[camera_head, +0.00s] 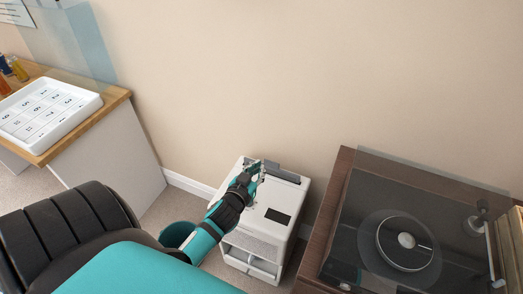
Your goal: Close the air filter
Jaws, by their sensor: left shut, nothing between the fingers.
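The air filter appears to be the white boxy unit (284,229) standing on the floor against the wall. Its top has a dark rectangular panel and a grey strip along the back edge. Its front shows a recess low down with a pale bar across it; I cannot tell whether any part of it stands open. My left gripper (259,171) is above the back left part of the unit's top, shut and empty. My left arm hides part of the unit's left side. I cannot tell whether the fingers touch it. My right gripper is out of view.
A turntable (401,243) with a clear cover sits on a brown cabinet (334,205) close to the unit's right. A teal bin (177,234) stands at its left. A wooden-topped desk (112,98) holds a white numbered tray (85,109) at far left. Bare wall is behind.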

